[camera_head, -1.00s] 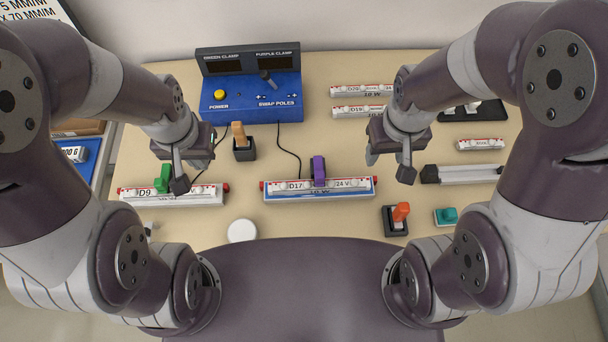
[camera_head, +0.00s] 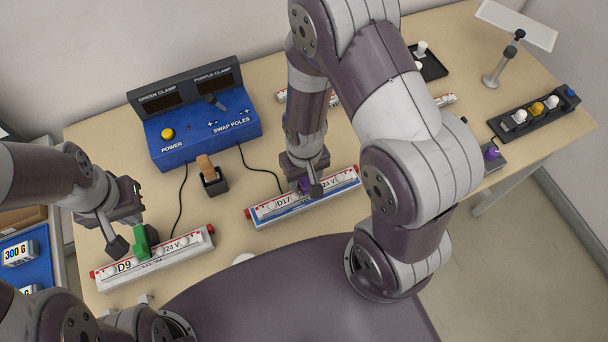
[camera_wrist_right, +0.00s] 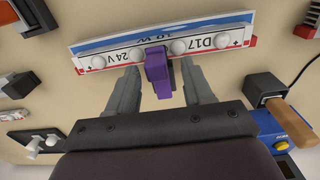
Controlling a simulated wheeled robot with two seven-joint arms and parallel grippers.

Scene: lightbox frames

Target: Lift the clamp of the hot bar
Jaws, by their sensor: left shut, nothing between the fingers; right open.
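A white bar labelled D17, 24 V (camera_head: 340,184) lies on the table with a purple clamp (camera_wrist_right: 157,72) across its middle. My right gripper (camera_head: 308,187) is over this bar, open. In the right wrist view its fingers (camera_wrist_right: 160,63) stand one on each side of the purple clamp, with gaps visible. In the head view the gripper mostly hides that clamp. A second bar, labelled D9, 24 V (camera_head: 190,245), lies to the left with a green clamp (camera_head: 142,243) on it. My left gripper (camera_head: 117,247) is shut and empty, just left of the green clamp.
A blue control box (camera_head: 205,130) with a yellow power button, a swap-poles lever and dark displays stands behind the bars. A wooden-handled tool (camera_head: 206,168) sits in a black holder before it. A black rack (camera_head: 535,122) with coloured knobs stands at the right.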

